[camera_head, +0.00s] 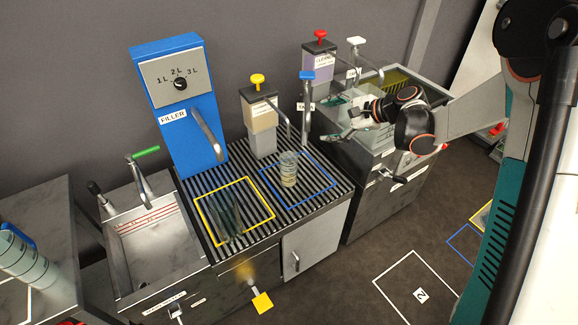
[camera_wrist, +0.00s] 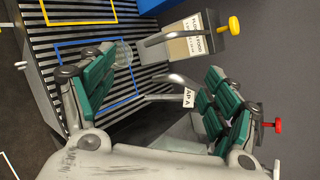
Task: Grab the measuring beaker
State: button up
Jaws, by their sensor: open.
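A clear measuring beaker (camera_head: 288,170) with faint markings stands upright inside the blue square on the slatted rack. It also shows in the wrist view (camera_wrist: 122,54), beyond my fingers and towards the upper left. My gripper (camera_head: 345,125) is to the right of the beaker in the head view, above the counter unit on the right, and apart from the beaker. In the wrist view its green-padded fingers (camera_wrist: 155,97) are wide open with nothing held between them.
A dark glass vessel (camera_head: 228,220) stands in the yellow square. A blue filler (camera_head: 172,100) and a sink (camera_head: 155,250) are left.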

jog(key=w+f+m+y+b, duration=0.1)
jog(key=w+f+m+y, duration=0.3)
jog(key=f, duration=1)
jog(key=m+y+b, duration=0.1)
jog(key=m+y, duration=0.1)
jog(key=m, duration=0.2)
send_near(282, 159)
jog(key=shift+t, duration=0.4)
jog(key=b+x, duration=0.1)
jog(key=x, duration=0.1)
jog(key=b+x, duration=0.2)
jog(key=s+b+x, duration=0.1)
jog(key=b+x, duration=0.1)
jog(key=shift+a, duration=0.25)
jog(key=shift+w+a, duration=0.25)
jog(key=shift+a, duration=0.1)
jog(key=shift+r, duration=0.1)
jog(key=c, duration=1.5)
